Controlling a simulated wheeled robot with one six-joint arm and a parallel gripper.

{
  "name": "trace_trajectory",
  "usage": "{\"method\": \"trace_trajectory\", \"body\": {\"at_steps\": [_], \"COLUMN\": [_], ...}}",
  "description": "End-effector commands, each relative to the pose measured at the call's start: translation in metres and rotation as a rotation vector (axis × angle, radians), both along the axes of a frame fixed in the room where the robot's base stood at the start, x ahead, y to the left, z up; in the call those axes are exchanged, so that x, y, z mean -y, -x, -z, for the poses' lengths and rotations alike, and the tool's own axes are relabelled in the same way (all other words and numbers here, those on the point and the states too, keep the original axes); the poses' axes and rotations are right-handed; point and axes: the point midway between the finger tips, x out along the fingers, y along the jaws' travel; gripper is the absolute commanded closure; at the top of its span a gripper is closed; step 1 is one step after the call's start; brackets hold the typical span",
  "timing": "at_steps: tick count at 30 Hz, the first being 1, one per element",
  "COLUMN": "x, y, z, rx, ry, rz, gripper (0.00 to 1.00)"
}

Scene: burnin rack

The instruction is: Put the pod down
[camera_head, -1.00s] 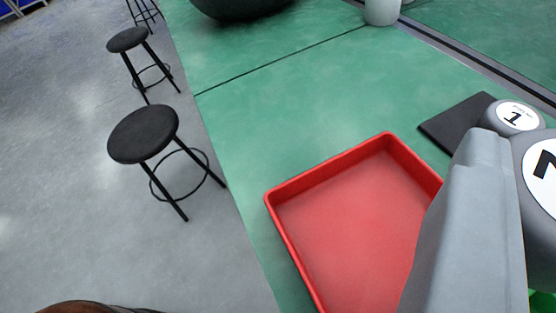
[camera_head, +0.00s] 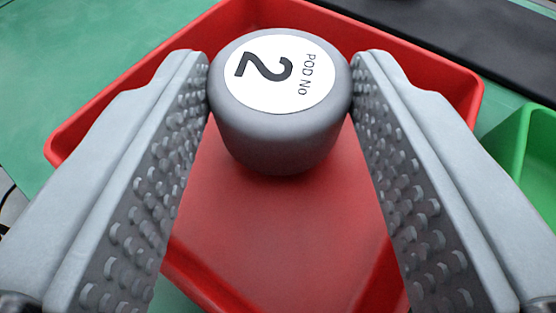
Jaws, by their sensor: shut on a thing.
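A grey rounded pod (camera_head: 280,140) has a white top label reading "POD No 2". My gripper (camera_head: 281,95) is shut on it, with one studded finger touching each side near the fingertips. The pod is over the red tray (camera_head: 110,105), within its outline in this view. I cannot tell whether the pod's underside touches the tray floor. The fingers hide parts of the tray's left and right walls.
A green container (camera_head: 530,150) stands at the right, close beside my right finger. A black strip (camera_head: 440,35) crosses the top right behind the tray. Green tabletop (camera_head: 60,50) is bare at the upper left.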

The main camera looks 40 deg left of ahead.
Motion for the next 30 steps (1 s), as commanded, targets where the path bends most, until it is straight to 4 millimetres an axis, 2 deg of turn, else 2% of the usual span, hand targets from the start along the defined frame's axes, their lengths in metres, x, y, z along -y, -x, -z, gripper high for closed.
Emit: {"method": "trace_trajectory", "body": {"at_steps": [3,15,16,18,19,30], "x": [0.0000,-0.0001,0.0000,-0.0001,0.0000,0.0036], "y": [0.0000,-0.0001,0.0000,-0.0001,0.0000,0.0047], "z": [0.0090,0.0127,0.0123,0.0121,0.0121,0.0069], "rx": [-0.001,0.001,0.001,0.001,0.001,0.002], "ry": [-0.001,0.000,0.000,0.000,0.000,-0.001], "rz": [0.000,0.000,0.000,0.000,0.000,0.002], "gripper": [0.84,0.84,0.53,0.39,0.37,0.37]}}
